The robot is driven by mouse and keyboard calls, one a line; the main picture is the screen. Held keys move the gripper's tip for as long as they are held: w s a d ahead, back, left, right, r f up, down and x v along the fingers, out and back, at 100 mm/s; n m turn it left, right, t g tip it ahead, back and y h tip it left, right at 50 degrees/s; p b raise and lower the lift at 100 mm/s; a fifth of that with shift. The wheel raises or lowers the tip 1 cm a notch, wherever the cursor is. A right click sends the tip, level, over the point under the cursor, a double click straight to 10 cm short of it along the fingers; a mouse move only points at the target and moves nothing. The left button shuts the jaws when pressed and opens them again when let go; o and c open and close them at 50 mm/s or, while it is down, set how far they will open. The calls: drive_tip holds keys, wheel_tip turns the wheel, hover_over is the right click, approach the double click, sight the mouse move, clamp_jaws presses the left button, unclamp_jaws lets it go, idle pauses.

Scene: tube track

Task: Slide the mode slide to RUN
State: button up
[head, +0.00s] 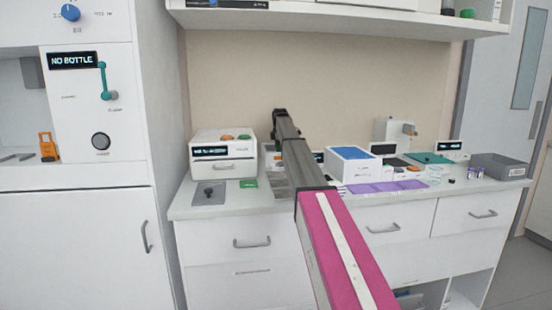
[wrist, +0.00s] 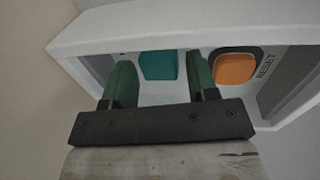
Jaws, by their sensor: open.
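In the wrist view, my gripper (wrist: 161,76) is open, its two dark green fingers apart. A teal block (wrist: 158,65) on a white housing shows in the gap between them, nearer the right finger; I cannot tell whether it is the mode slide or whether the fingers reach down beside it. No RUN mark is readable. An orange button (wrist: 235,68) marked RESET sits right of the right finger. In the head view, a white box (head: 222,167) with a small display has an orange and a green part on top; it looks like the same housing. My arm's dark end is right of it.
A grey plate with a knob (head: 208,193) and a green card (head: 249,184) lie before the box. Right of my arm stand a blue-topped white box (head: 353,164), purple mats (head: 385,188) and a grey bin (head: 499,167). A shelf (head: 340,19) overhangs the counter.

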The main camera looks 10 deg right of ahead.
drive_tip(key=shift+r, duration=0.1)
drive_tip(key=shift+r, duration=3.45)
